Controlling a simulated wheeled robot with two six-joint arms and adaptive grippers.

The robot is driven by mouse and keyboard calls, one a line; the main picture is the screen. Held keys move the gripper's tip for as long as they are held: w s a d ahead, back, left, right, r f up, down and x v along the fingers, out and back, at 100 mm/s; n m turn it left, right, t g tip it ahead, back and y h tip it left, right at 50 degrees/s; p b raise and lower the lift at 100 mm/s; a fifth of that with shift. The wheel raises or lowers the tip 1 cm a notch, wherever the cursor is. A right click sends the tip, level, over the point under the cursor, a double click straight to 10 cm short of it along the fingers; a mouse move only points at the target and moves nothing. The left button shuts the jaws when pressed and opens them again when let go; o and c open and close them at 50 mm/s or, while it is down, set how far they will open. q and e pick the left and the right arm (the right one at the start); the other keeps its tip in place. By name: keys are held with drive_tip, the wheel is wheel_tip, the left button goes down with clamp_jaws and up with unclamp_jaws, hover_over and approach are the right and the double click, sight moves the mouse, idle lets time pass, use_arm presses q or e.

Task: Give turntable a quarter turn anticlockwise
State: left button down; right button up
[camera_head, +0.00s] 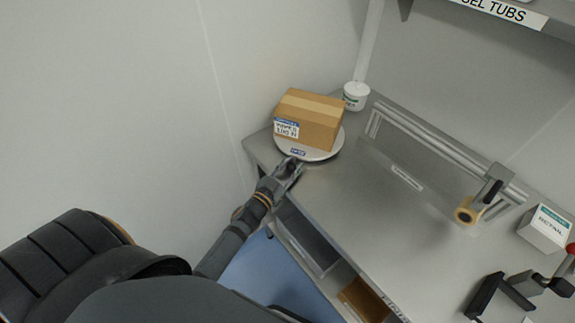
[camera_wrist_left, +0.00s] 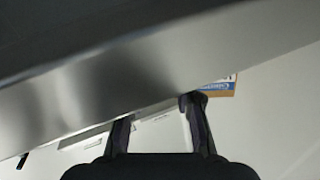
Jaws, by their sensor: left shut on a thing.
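The turntable (camera_head: 326,152) is a round pale disc with a small label on its front rim, at the back left corner of the steel bench. A brown cardboard box (camera_head: 318,112) with a blue and white label sits on it. My left gripper (camera_head: 292,166) is at the front edge of the turntable and is shut on its rim. In the left wrist view, the fingertips (camera_wrist_left: 158,112) stand apart with a pale part between them. A corner of the box (camera_wrist_left: 222,88) shows beyond. The exact contact is hard to make out. My right gripper is not in view.
A white tub (camera_head: 356,95) stands behind the box. A long metal bar fixture (camera_head: 440,140) and a tape roll (camera_head: 466,214) are to the right. A white carton (camera_head: 546,229) and black equipment with a red knob stand far right. The bench's middle front is clear. A wall is close left.

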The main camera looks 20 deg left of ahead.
use_arm(q)
drive_tip(key=shift+d+f+y, duration=0.2)
drive_tip(key=shift+y, duration=0.1)
drive_tip(key=c, duration=1)
unclamp_jaws()
drive_tip(key=shift+s+r, duration=0.1)
drive_tip(key=shift+r, duration=0.05)
drive_tip(key=s, duration=0.4)
drive_tip(key=s+a, duration=0.1)
drive_tip(key=s, duration=0.7)
drive_tip(key=shift+a, duration=0.3)
drive_tip(key=shift+c, duration=0.3)
